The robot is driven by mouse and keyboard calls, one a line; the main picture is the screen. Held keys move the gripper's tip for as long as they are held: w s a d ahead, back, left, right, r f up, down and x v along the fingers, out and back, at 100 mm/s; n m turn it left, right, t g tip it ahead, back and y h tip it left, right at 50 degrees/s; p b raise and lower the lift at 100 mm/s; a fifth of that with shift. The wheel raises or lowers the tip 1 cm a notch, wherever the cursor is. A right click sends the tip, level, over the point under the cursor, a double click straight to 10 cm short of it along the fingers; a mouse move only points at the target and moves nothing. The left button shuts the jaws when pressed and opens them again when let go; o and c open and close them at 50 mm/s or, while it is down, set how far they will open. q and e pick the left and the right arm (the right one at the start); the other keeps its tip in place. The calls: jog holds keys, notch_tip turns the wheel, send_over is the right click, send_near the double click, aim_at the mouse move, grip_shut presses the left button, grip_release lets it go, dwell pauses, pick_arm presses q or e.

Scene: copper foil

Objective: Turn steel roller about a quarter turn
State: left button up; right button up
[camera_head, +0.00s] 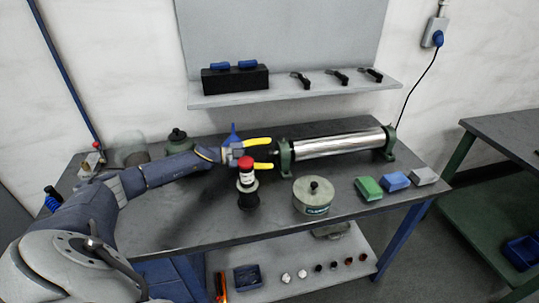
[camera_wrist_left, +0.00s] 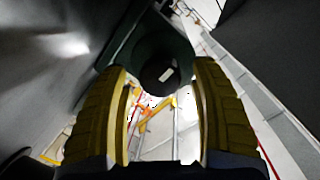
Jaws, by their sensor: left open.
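The steel roller (camera_head: 338,145) is a shiny cylinder lying across the back right of the workbench, between a left green bearing block (camera_head: 284,156) and a right green bearing block (camera_head: 390,144). My left gripper (camera_head: 272,154) is open, its yellow fingers pointing at the roller's left end. In the left wrist view, the open fingers (camera_wrist_left: 161,72) stand either side of a dark round shaft end (camera_wrist_left: 158,80) with a small pale mark, in front of the dark green block. I cannot tell whether they touch it. The right gripper is not in view.
A round tin (camera_head: 313,195) and green, blue and grey blocks (camera_head: 396,181) sit along the bench's front. A shelf (camera_head: 300,92) holds tools behind. The bench's left front is clear.

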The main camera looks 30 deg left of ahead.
pick_arm(q)
jog(key=shift+v, duration=3.35)
